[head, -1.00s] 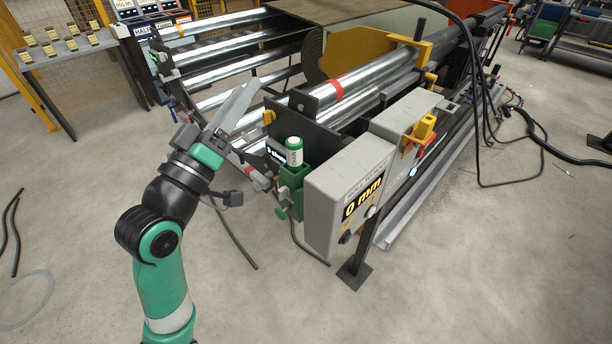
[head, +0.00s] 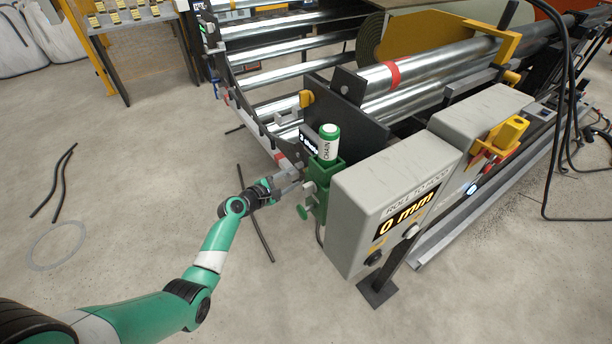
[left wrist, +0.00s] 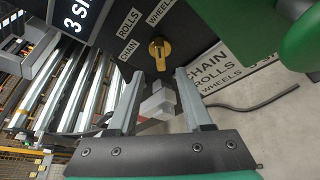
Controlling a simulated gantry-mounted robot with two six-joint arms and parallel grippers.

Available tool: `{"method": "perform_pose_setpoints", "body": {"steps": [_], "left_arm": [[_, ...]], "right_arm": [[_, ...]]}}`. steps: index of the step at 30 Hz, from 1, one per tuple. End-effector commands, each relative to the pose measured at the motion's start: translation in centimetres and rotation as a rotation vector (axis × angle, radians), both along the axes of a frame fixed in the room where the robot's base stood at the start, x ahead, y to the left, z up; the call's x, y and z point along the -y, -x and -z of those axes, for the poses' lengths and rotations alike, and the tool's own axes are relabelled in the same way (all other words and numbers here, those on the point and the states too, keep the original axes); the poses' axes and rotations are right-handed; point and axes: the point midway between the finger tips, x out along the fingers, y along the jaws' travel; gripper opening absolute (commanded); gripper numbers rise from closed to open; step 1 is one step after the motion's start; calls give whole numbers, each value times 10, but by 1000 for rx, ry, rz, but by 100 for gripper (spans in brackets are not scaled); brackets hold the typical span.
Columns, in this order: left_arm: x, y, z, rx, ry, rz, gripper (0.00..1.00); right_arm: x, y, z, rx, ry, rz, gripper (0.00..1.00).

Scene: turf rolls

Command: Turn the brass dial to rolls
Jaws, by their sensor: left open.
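The brass dial (left wrist: 160,50) sits on a dark panel in the left wrist view. Labels reading CHAIN, ROLLS and WHEELS stand around it; which one it points at I cannot tell for sure. My left gripper (left wrist: 160,74) is open and empty, its two fingers either side of the line to the dial, the tips just short of it. In the head view my left gripper (head: 291,181) is beside the green bracket at the machine's near end, and the dial is hidden there. My right gripper is not in view.
A green bracket (head: 320,185) holds a white and green cylinder marked CHAIN (head: 328,143). A grey control box (head: 385,195) reading 0 mm stands to its right. Steel rollers (head: 285,50) lie behind. The concrete floor at left is mostly clear, with loose dark hoses.

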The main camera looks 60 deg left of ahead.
Motion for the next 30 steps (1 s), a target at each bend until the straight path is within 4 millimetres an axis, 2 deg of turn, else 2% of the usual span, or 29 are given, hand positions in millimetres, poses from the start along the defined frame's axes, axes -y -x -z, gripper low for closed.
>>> {"method": "perform_pose_setpoints", "body": {"steps": [1, 3, 9, 13, 20, 28, 30], "left_arm": [[-3, -13, 10, 2, -2, 3, 50], [-9, -27, 15, 1, -2, 3, 50], [-20, -56, 21, 1, -2, 2, 50], [-23, -63, 20, 0, -2, 1, 50], [-23, -63, 18, 0, -3, 2, 50], [-23, -63, 18, 0, -3, 2, 1], [-23, -63, 18, 0, -3, 2, 0]], "right_arm": [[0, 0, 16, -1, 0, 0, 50], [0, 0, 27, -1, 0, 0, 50], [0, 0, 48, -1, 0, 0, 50], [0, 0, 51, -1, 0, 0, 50], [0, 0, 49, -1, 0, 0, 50], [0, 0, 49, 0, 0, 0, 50], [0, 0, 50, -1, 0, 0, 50]]}}
